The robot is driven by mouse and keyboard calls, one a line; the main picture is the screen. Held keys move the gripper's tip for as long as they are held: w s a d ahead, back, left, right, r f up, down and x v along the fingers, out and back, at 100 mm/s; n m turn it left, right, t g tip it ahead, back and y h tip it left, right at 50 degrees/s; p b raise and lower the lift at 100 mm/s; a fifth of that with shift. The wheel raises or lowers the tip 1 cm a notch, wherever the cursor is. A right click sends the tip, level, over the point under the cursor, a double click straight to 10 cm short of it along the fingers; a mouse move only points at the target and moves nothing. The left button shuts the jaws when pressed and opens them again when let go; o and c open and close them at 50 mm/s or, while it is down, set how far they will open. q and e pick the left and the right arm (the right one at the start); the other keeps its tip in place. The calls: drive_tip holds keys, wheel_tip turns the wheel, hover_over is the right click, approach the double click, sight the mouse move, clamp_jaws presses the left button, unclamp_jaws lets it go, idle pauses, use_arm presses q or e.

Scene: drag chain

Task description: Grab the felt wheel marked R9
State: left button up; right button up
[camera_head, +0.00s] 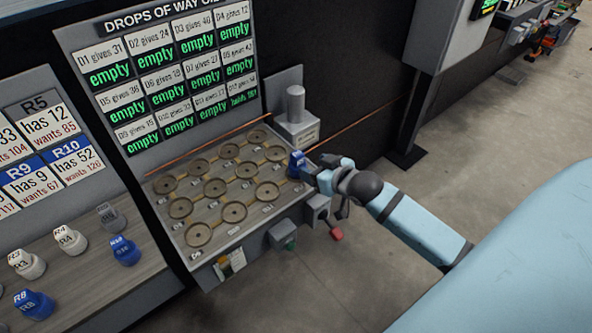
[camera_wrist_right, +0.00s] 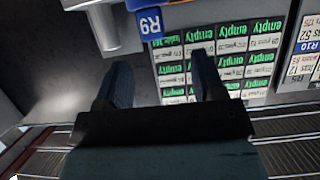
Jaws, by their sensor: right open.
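The felt wheel marked R9 (camera_wrist_right: 150,22) is blue with a white-lettered tag in the right wrist view. In the head view a blue piece (camera_head: 296,163) sits at the right back corner of the tray of round seats (camera_head: 228,195), by my right gripper. My right gripper (camera_head: 308,172) has its fingers apart in the right wrist view (camera_wrist_right: 161,60). The R9 wheel lies just beyond the fingertips, between their lines, and nothing shows gripped. The wheel's lower part is hidden in the head view by the gripper. My left gripper is out of view.
The drops board (camera_head: 165,75) stands behind the tray, with most cells reading "empty". A grey post (camera_head: 296,105) rises behind the blue piece. A red-knobbed lever (camera_head: 336,233) is at the tray's front right. Other wheels, including R10 (camera_head: 124,250) and R8 (camera_head: 34,304), stand on the left bench.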

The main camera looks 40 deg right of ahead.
sight(294, 155)
drive_tip(key=x, duration=0.5)
drive_tip(key=shift+d, duration=0.25)
drive_tip(key=shift+w+a+f, duration=0.1)
drive_tip(key=shift+w+f, duration=0.05)
drive_tip(key=shift+w, duration=0.4)
drive_tip(key=x, duration=0.5)
drive_tip(key=shift+w+d, duration=0.1)
drive_tip(key=shift+d, duration=0.15)
drive_tip(key=c, duration=1)
